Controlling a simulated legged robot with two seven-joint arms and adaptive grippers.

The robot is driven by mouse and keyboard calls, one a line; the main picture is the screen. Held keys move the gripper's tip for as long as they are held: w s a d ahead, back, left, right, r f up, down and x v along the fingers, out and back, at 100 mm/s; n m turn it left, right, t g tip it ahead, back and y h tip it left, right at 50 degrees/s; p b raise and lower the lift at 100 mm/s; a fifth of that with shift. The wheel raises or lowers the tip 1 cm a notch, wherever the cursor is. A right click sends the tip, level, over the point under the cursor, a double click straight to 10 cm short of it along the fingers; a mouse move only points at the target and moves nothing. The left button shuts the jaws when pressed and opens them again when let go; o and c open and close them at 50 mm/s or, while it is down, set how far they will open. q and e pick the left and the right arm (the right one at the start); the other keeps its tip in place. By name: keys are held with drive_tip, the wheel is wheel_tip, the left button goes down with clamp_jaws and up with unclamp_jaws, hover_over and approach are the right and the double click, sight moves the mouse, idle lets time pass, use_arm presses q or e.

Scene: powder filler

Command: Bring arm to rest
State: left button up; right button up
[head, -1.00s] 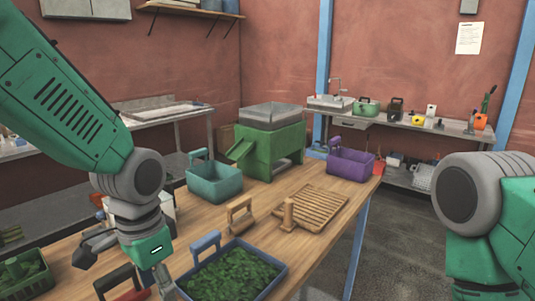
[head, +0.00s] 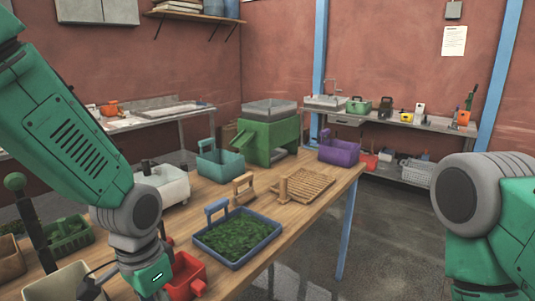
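My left arm comes in from the left, bent down at the elbow. Its wrist hangs over the near left part of the wooden table. My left gripper (head: 125,288) is at the bottom edge, near a red container (head: 186,275). Only part of it shows, its fingertips are cut off or hidden, and I cannot see whether it holds anything. My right arm shows only as a grey joint and green link at the right edge. The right gripper is out of view.
The wooden table (head: 265,213) carries a blue tray of green leaves (head: 238,262), a wooden slatted board (head: 305,187), teal (head: 219,166) and purple (head: 338,152) baskets, and a green machine (head: 267,140). A white container (head: 165,182) stands near my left arm. Floor (head: 395,240) is clear right of the table.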

use_arm(q)
drive_tip(key=s+a+f+n, duration=0.2)
drive_tip(key=s+f, duration=0.3)
drive_tip(key=f, duration=0.3)
drive_tip(key=s+a+f+n, duration=0.15)
drive_tip(key=s+f, duration=0.25)
drive_tip(key=f, duration=0.5)
drive_tip(key=s+a+f+n, duration=0.1)
drive_tip(key=s+a+f, duration=0.25)
drive_tip(key=s, duration=0.25)
drive_tip(key=s+a+f+n, duration=0.2)
drive_tip(key=s+f, duration=0.2)
drive_tip(key=s, duration=0.2)
wheel_tip(320, 180, down, 11)
drive_tip(key=b, duration=1.1)
drive_tip(key=shift+t, duration=0.3)
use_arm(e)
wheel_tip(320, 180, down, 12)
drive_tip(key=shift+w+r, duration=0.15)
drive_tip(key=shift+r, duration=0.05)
use_arm(q)
drive_tip(key=shift+w+a, duration=0.1)
